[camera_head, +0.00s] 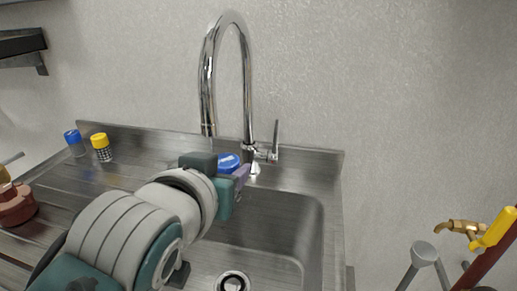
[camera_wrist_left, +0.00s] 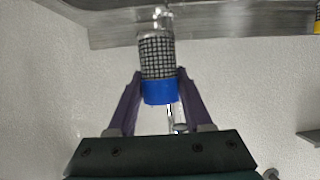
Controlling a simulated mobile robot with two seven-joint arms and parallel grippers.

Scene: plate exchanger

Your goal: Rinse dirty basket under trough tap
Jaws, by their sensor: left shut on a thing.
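My left gripper (camera_head: 240,175) reaches over the sink trough (camera_head: 290,235) from the left. In the left wrist view its purple fingers (camera_wrist_left: 158,95) are shut on a basket (camera_wrist_left: 157,58) with dark mesh, a blue cap and a clear end. The chrome tap (camera_head: 247,90) has an upright lever (camera_head: 276,137). No water is visible. My right gripper is out of view.
A blue-capped jar (camera_head: 74,144) and a yellow-capped mesh container (camera_head: 101,148) stand on the drainboard (camera_head: 135,165) at left. A reddish-brown object (camera_head: 16,205) lies at the left edge. A brass valve with a yellow handle (camera_head: 490,230) is at right. The drain (camera_head: 232,283) is uncovered.

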